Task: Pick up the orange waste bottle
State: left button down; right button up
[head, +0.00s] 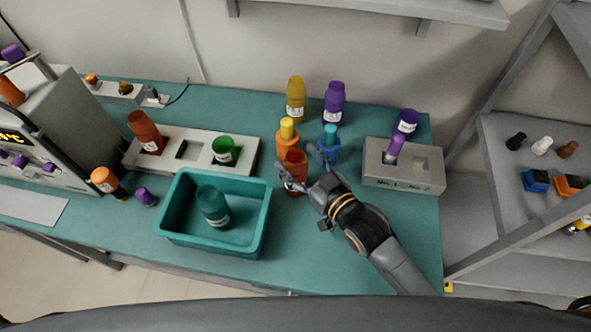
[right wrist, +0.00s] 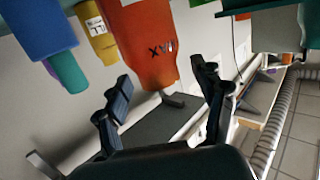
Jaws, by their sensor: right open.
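An orange-red bottle (head: 295,162) stands on the teal bench right of the teal tray, in front of an orange bottle with a yellow cap (head: 287,135). My right gripper (head: 303,169) is open beside the orange-red bottle, its fingers spread near it. In the right wrist view an orange bottle (right wrist: 142,40) with dark lettering shows just beyond the open fingertips (right wrist: 163,88), roughly between them. I cannot tell whether a finger touches it. Another orange-red bottle (head: 145,130) stands at the white rack. My left gripper is out of view.
A blue bottle (head: 327,146) stands close to my right gripper. Yellow (head: 296,98) and purple (head: 334,102) bottles stand behind. The teal tray (head: 170,222) holds a dark teal bottle. A grey rack (head: 418,180) is at the right. The front right bench is clear.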

jog(key=shift+x, duration=0.85)
jog(key=shift+s, duration=0.1)
jog(key=shift+c, duration=0.6)
grip_shut()
